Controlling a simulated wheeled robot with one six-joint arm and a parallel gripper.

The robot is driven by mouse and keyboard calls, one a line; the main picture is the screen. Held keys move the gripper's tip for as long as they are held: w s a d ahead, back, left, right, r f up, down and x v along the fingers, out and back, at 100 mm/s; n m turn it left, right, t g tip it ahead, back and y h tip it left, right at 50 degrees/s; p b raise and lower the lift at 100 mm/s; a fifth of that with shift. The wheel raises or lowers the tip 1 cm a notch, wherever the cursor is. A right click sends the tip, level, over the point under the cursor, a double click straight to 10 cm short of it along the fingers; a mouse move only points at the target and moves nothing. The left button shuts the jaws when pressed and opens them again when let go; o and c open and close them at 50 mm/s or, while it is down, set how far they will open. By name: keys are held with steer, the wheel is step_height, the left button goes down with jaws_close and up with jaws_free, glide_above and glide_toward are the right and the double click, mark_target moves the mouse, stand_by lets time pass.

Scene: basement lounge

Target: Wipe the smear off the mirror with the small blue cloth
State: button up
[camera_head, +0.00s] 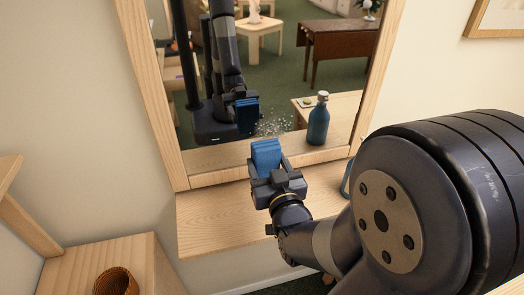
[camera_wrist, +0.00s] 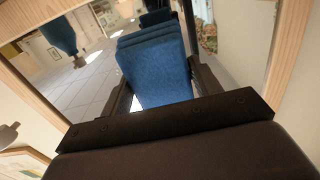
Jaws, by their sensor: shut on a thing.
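The mirror has a light wooden frame (camera_head: 147,85) and stands above a wooden shelf (camera_head: 212,222). The smear (camera_head: 273,127) is a patch of whitish specks low on the glass. My gripper (camera_head: 268,170) is shut on the small blue cloth (camera_head: 266,154), a folded pad just below the smear in the head view. I cannot tell whether the cloth touches the glass. In the wrist view the cloth (camera_wrist: 155,70) fills the space between the fingers, with the mirror frame (camera_wrist: 290,45) beyond it. I cannot make out the smear there.
A blue bottle (camera_head: 318,120) shows reflected in the mirror, right of the smear. A blue edge (camera_head: 346,181) on the shelf, perhaps the real bottle, is mostly hidden by my arm. A woven basket (camera_head: 117,282) sits at the lower left. The shelf's left part is clear.

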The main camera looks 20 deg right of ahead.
mark_target(283, 132)
steer(key=w+p, duration=0.1)
steer(key=w, duration=0.4)
steer(key=shift+w, duration=0.4)
steer(key=shift+w+b, duration=0.45)
steer(key=shift+w, duration=0.5)
stand_by(0.5)
steer(key=shift+s+d+b, duration=0.1)
steer(key=shift+d+b, duration=0.65)
steer(key=shift+d, duration=1.15)
steer(key=shift+d+b, duration=0.4)
steer(key=shift+d, duration=1.45)
steer(key=shift+b, duration=0.4)
